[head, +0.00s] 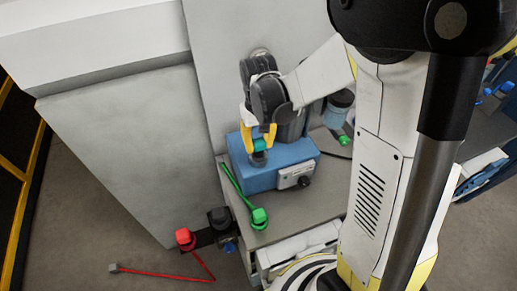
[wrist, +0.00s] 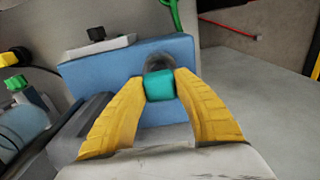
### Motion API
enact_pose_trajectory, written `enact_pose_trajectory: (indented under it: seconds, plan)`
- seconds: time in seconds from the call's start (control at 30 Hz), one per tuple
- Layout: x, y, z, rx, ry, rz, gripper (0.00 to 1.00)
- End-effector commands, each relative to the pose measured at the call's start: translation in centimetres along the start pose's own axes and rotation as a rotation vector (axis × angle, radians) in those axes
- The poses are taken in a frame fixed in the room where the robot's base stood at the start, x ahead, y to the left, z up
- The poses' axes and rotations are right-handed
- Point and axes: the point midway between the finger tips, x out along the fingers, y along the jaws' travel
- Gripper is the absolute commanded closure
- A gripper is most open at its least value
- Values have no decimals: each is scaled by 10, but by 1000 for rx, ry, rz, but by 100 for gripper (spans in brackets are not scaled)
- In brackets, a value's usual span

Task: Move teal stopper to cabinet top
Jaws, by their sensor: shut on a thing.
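The teal stopper (wrist: 160,86) is a small teal cylinder between the yellow fingertips of my gripper (wrist: 158,88) in the wrist view. My gripper is shut on it. In the head view the stopper (head: 260,145) shows between the fingers of my gripper (head: 259,138), right over the blue box (head: 255,177). A dark round piece (head: 259,158) sits just below the stopper on the box; I cannot tell whether they touch. The cabinet top is not clearly identifiable; a grey cabinet surface (head: 318,200) carries the blue box.
A green-knobbed tool (head: 259,217) lies across the cabinet's front left edge. A bottle (head: 340,105) stands behind the box to the right. A large grey housing (head: 120,140) rises close on the left.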

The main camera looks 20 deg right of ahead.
Motion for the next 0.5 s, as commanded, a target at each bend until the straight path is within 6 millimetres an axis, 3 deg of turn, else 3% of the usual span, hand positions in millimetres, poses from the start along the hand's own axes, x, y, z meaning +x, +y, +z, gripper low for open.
enact_pose_trajectory:
  seconds: [0.03,0.2,0.5]
  plan:
    - [-15,0,0,0,0,0,100]
    - [-48,0,0,0,0,0,100]
    - [-80,0,0,0,0,0,100]
